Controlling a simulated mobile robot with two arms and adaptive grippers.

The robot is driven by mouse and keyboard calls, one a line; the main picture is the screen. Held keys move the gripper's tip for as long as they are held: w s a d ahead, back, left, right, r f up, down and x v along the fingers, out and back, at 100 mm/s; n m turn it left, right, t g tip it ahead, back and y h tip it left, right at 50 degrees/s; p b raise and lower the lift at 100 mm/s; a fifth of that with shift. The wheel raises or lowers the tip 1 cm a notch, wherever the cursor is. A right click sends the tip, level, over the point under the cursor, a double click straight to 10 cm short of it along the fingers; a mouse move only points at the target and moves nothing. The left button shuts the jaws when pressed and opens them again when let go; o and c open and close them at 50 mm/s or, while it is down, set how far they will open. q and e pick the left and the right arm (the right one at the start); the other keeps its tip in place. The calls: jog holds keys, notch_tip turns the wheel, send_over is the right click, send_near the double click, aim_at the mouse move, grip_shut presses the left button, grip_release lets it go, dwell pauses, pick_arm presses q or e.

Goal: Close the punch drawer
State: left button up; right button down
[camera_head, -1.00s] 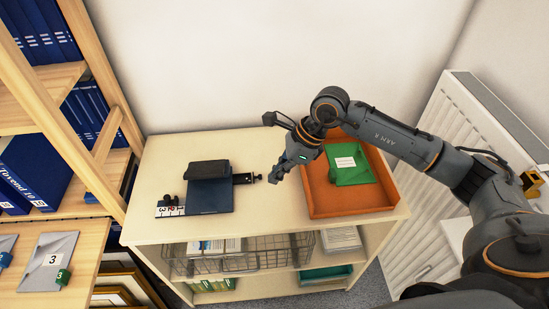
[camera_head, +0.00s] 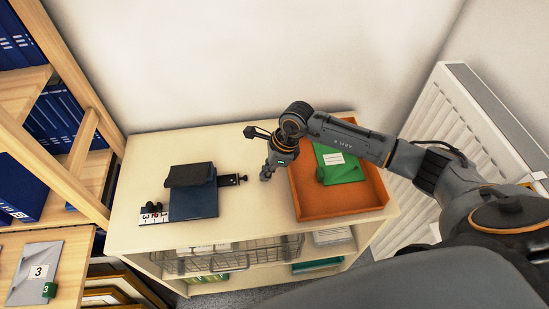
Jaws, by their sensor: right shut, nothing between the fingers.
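The dark hole punch (camera_head: 194,198) stands on the pale cabinet top (camera_head: 150,160), left of the middle. A thin black bar with a small knob, probably its drawer handle (camera_head: 232,180), sticks out from its right side. A white numbered strip (camera_head: 154,214) shows at its left. My right gripper (camera_head: 266,174) is shut and empty, pointing down just right of the bar's end, with a small gap seeming to lie between them. My left gripper is not in view.
An orange tray (camera_head: 337,210) holding a green folder (camera_head: 338,165) stands close to the right of my gripper. A wire basket (camera_head: 228,258) is below the top. A wooden shelf (camera_head: 60,150) with blue binders is at left, a white radiator (camera_head: 470,140) at right.

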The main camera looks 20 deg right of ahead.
aim_at(231, 181)
jog(key=shift+w+a+r+p, duration=0.15)
jog(key=shift+w+a, duration=0.1)
jog(key=shift+a, duration=0.35)
jog(key=shift+w+a+r+p, duration=0.1)
jog(key=shift+w+a+p, duration=0.1)
jog(key=shift+a, duration=0.4)
jog(key=shift+w+a+f, duration=0.1)
jog(key=shift+a, duration=0.3)
jog(key=a+b, duration=0.1)
jog(key=a, duration=0.1)
jog(key=w+a+b, duration=0.1)
jog(key=a+b, duration=0.1)
jog(key=a, duration=0.1)
jog(key=shift+w+a+f+b, duration=0.2)
jog(key=shift+w+a+b, duration=0.15)
jog(key=shift+w, duration=0.05)
jog(key=shift+a, duration=0.3)
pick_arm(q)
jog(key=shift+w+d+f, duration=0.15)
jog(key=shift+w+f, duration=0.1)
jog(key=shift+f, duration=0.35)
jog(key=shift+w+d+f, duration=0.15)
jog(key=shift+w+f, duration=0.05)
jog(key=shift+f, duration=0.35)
pick_arm(e)
jog(key=shift+r, duration=0.2)
jog(key=shift+w, duration=0.1)
